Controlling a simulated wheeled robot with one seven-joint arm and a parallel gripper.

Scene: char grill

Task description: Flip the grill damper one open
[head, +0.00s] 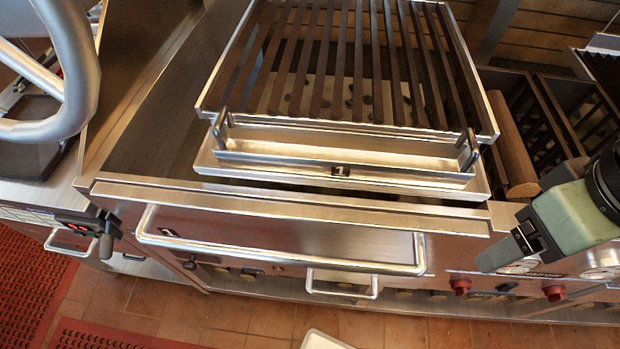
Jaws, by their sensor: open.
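The char grill fills the middle of the head view, with a slatted grate (345,60) on top. A metal tray (345,157) with two upright end handles sits at the grate's front edge. The front carries a long bar handle (285,258), a smaller handle (342,291) below it, and two red knobs (460,286) on the right. I cannot tell which part is damper one, or its position. My gripper (500,255) is at the right, near the front panel, above and right of the left red knob. It looks empty; its fingertips are not clear.
Round gauges (603,266) lie on the panel at the right. Open dark bays (540,115) stand right of the grate, with a wooden block (510,150) beside them. A large curved metal handle (75,70) is at upper left. Tiled floor (215,322) shows in front.

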